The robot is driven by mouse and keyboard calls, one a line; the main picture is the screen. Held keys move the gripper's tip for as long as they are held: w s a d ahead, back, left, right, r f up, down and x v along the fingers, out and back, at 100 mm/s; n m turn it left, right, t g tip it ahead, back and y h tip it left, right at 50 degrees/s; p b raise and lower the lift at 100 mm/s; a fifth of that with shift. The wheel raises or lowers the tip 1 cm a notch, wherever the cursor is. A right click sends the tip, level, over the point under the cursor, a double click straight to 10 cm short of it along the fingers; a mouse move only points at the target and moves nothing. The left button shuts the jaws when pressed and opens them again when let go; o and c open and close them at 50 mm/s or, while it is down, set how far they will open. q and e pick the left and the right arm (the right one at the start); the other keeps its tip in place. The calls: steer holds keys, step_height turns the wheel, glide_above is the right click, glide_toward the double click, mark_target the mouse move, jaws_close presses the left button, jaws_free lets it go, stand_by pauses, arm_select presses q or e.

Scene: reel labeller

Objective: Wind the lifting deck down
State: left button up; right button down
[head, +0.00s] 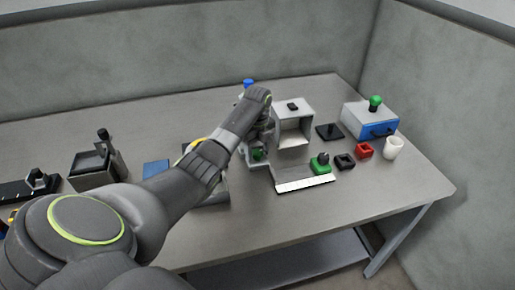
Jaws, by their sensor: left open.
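My left arm reaches across the table from the left, and its wrist bends down beside the grey-white housing. My left gripper (257,149) is open, pointing down at a small green knob (258,156) on a light grey base (256,165). The fingers are small and partly hidden, so I cannot tell whether they touch the knob. Which part is the lifting deck is not clear. A grey-white housing (293,109) with an open front stands just right of the gripper. My right gripper is out of view.
A pale plate (304,184) with a green block (320,167) lies in front. To the right are a black ring (344,161), red ring (364,151), white mug (393,148) and blue-fronted box (370,121). A dark box (91,168) stands left. The table's right front is clear.

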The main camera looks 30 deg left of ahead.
arm_select(q)
steer(key=c, duration=1)
steer(key=shift+r+n+p, duration=0.25)
steer(key=shift+n+p, duration=0.55)
steer(key=shift+p, duration=0.25)
steer(key=n+p, duration=0.6)
steer(key=n, duration=0.1)
steer(key=shift+n, duration=0.4)
steer(key=shift+f+n+p, duration=0.2)
steer(key=shift+n+p, duration=0.8)
steer(key=shift+n, duration=1)
steer(key=o, duration=1)
